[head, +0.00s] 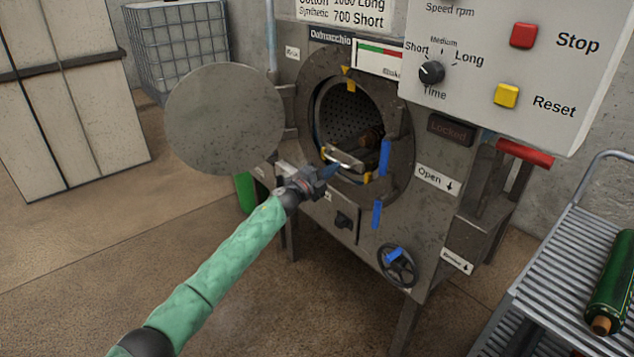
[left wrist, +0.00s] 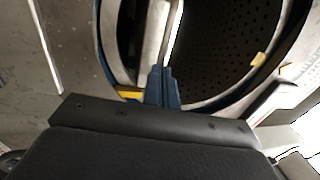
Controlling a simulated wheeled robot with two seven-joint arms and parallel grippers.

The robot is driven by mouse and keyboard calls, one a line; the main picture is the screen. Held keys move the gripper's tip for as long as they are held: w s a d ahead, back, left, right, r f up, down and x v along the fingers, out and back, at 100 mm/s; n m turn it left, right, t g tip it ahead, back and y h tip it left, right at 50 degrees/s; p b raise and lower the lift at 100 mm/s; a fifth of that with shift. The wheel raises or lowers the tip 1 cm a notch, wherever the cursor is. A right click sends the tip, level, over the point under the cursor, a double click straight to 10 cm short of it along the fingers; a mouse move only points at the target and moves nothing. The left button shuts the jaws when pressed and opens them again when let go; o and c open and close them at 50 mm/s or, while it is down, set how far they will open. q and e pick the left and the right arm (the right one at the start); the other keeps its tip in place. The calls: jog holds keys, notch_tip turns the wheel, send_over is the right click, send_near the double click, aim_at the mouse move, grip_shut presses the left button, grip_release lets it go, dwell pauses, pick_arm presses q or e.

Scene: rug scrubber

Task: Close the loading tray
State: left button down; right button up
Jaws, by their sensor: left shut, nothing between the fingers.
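The rug scrubber's round drum opening (head: 350,110) faces me. A pale metal piece that looks like the loading tray (head: 343,157) sits at the lower lip of the opening, and its front edge shows beside yellow parts. In the left wrist view, a pale metal bar (left wrist: 155,35) runs up from just beyond the fingertips into the opening. My left gripper (head: 329,171) is shut and empty, with its blue fingertips just below and in front of the tray. The fingers (left wrist: 163,85) also show in the left wrist view; whether they touch the tray, I cannot tell. My right gripper is out of view.
The round door (head: 225,118) stands swung open to the left. Blue handles (head: 384,158) and a handwheel (head: 397,266) are right of and below the opening. A slatted rack (head: 560,270) with a green cylinder (head: 613,285) stands at right.

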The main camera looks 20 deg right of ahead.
aim_at(348, 161)
pick_arm(q)
jog(key=d, duration=0.1)
jog(key=w+d+b, duration=0.1)
jog(key=d, duration=0.2)
jog(key=shift+w+f, duration=0.1)
jog(key=shift+w, duration=0.3)
jog(key=shift+w+d+r, duration=0.1)
jog(key=shift+d+r, duration=0.05)
jog(key=shift+r, duration=0.2)
